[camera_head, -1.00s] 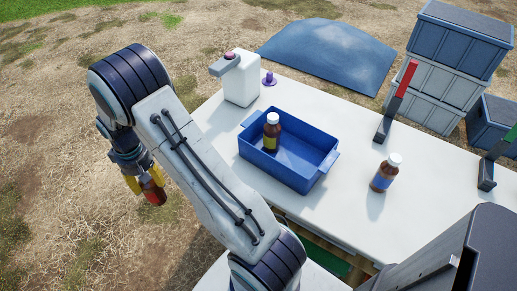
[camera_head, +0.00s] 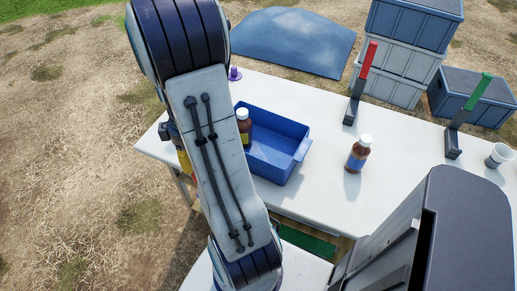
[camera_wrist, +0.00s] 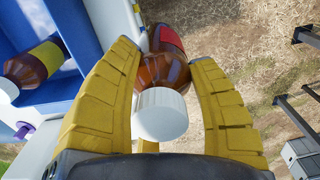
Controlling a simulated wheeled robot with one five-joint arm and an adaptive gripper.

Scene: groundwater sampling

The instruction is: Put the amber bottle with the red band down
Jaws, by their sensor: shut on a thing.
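My gripper (camera_wrist: 165,58) is shut on the amber bottle with the red band (camera_wrist: 170,40), seen in the wrist view between its yellow fingers. The bottle's white cap points toward the wrist camera. In the head view my arm hides this bottle and most of the gripper, which is over the table's left end or edge; I cannot tell which. A blue bin (camera_head: 275,148) stands on the white table (camera_head: 325,200). An amber bottle with a yellow band (camera_head: 243,128) stands inside the bin, partly behind my arm; it also shows in the wrist view (camera_wrist: 38,62).
An amber bottle with a blue band (camera_head: 358,154) stands right of the bin. A red-topped post (camera_head: 362,80), a green-topped post (camera_head: 466,112) and a white cup (camera_head: 498,155) are farther right. A purple object (camera_head: 235,74) is behind the bin. Bare tabletop lies in front of the bin.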

